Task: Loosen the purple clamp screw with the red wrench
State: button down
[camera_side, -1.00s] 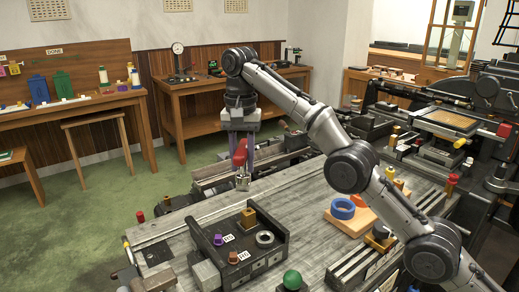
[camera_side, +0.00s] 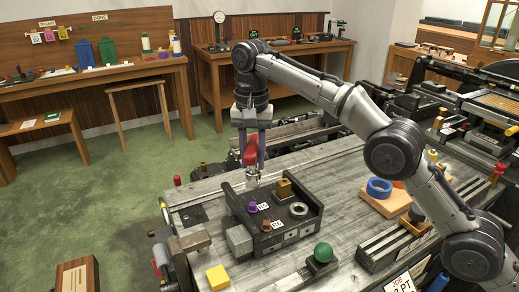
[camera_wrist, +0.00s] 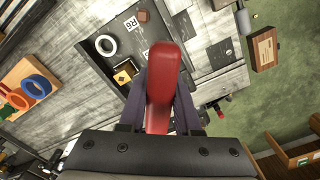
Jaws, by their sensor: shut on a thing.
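My gripper (camera_side: 250,165) is shut on the red wrench (camera_side: 250,152) and holds it upright, its pale metal end (camera_side: 253,181) pointing down. In the wrist view the red handle (camera_wrist: 163,85) lies between my two purple-grey fingers. The purple clamp screw (camera_side: 252,206) stands at the left part of a dark fixture block (camera_side: 298,228). The wrench end is above and behind the screw in the side view, with a visible gap. In the wrist view I cannot make out the purple screw; the wrench may cover it.
On the fixture are a brass block (camera_side: 284,188), a brown screw (camera_side: 266,225) and a pale ring (camera_side: 298,209). A green ball knob (camera_side: 323,252) and a yellow block (camera_side: 217,277) are in front. A blue ring (camera_side: 379,187) sits on a wooden board at right.

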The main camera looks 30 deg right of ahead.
aim_at(252, 170)
jog(key=shift+a+r, duration=0.1)
dwell(0.3)
jog(key=shift+f, duration=2.3)
jog(key=shift+f, duration=1.45)
jog(key=m, duration=0.5)
jog(key=shift+m, duration=0.3)
jog(key=m, duration=0.4)
jog(key=shift+m, duration=0.4)
